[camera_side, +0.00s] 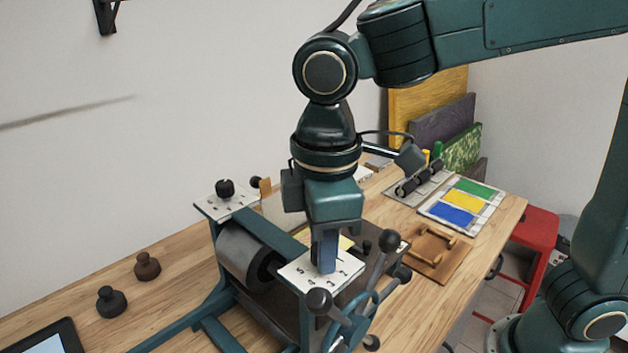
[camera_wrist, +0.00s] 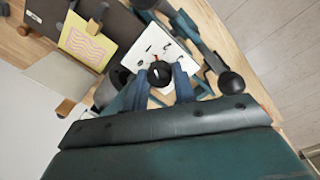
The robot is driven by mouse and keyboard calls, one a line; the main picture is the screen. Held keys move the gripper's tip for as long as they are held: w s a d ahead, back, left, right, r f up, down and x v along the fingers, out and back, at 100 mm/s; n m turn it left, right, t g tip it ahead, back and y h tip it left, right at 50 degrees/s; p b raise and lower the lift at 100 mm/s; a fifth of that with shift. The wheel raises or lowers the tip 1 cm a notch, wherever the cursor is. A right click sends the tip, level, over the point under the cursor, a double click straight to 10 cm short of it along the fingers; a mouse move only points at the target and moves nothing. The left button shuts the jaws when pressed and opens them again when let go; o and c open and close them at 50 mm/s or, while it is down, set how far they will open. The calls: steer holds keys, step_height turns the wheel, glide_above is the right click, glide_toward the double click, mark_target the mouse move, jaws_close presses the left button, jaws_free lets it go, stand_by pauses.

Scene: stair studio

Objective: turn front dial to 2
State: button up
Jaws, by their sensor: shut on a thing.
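The front dial is a black knob (camera_wrist: 160,73) with an orange-red pointer mark, on a white numbered plate (camera_side: 322,279) atop the near post of a teal roller press. My gripper (camera_side: 324,262) points straight down onto this plate and hides the knob in the side view. In the wrist view, the gripper fingers (camera_wrist: 162,84) are on either side of the knob, shut on it. The number at the pointer is too small to read. The rear dial (camera_side: 225,188), a black knob on its own white plate, stands on the far post.
The press's spoked handwheel with black ball knobs (camera_side: 319,301) is close in front of the front plate. Two dark weights (camera_side: 147,266) stand on the table at left. Ink slabs in blue, yellow and green (camera_side: 460,204) lie at right.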

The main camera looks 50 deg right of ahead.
steer(key=m, duration=0.3)
steer(key=shift+m, duration=2.2)
steer(key=shift+r, duration=0.1)
steer(key=o, duration=1)
steer(key=shift+a+r, duration=0.2)
steer(key=shift+r, duration=3.5)
